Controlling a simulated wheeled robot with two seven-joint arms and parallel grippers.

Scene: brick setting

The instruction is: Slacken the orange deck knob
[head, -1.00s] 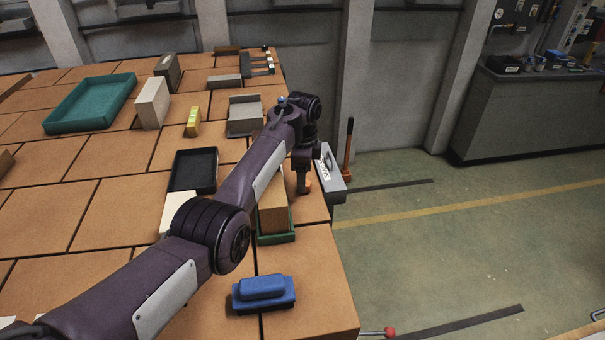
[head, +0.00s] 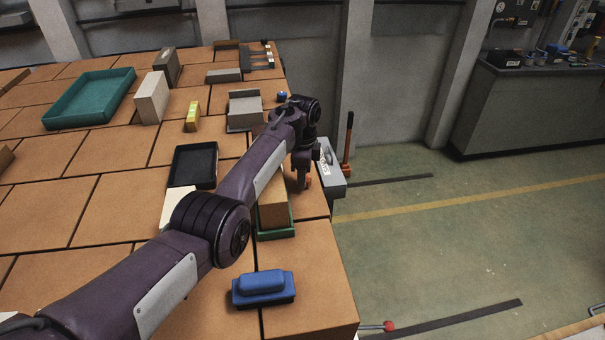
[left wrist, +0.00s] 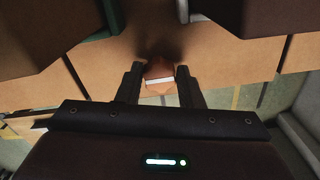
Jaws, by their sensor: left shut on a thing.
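The orange deck knob (left wrist: 158,72) shows in the left wrist view between the two dark fingers of my left gripper (left wrist: 160,84), with a white strip across it. In the head view my left gripper (head: 303,184) points down at the right edge of the brick-patterned deck (head: 112,208), and a little orange of the knob (head: 308,181) shows beside the fingers. The gripper is shut on the knob. The arm and fingers hide most of the knob in the head view. My right gripper is not in view.
A grey box (head: 330,172) with a label hangs at the deck's edge, right beside the gripper. A brick (head: 273,208) in a green tray (head: 277,234) is close on the near side. A blue block (head: 263,287) lies nearer. A black tray (head: 194,167) lies left of the arm.

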